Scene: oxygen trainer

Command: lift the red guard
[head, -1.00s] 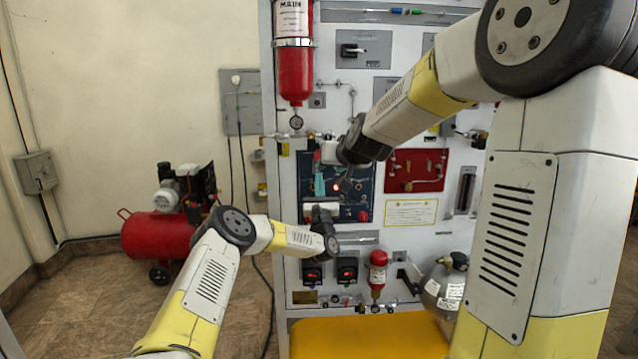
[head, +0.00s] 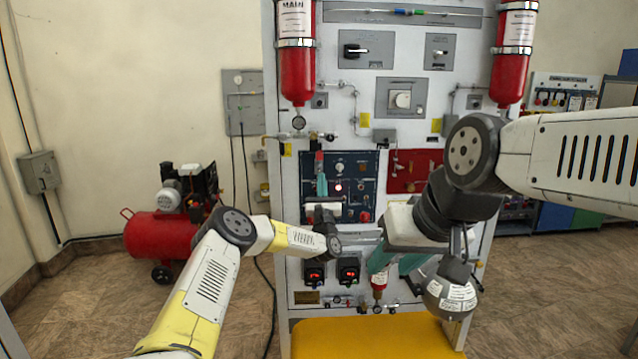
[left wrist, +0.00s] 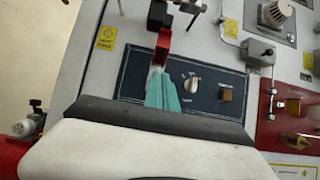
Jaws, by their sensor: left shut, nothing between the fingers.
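The red guard (head: 319,157) is a small narrow red piece at the upper left of the dark blue panel (head: 362,168). In the left wrist view, the red guard (left wrist: 163,46) stands just beyond my left fingertips. My left gripper (head: 321,182) is shut and empty, its teal fingers pointing up at the guard's lower end. In the left wrist view, my left gripper (left wrist: 161,90) hides part of the panel and the guard's base; contact cannot be told. My right gripper (head: 396,264) points down in front of the lower cabinet, its teal fingers apart.
Two red cylinders, one on the left (head: 297,75) and one on the right (head: 511,60), hang above. A yellow surface (head: 370,338) lies below. A red compressor (head: 160,233) stands left on the floor.

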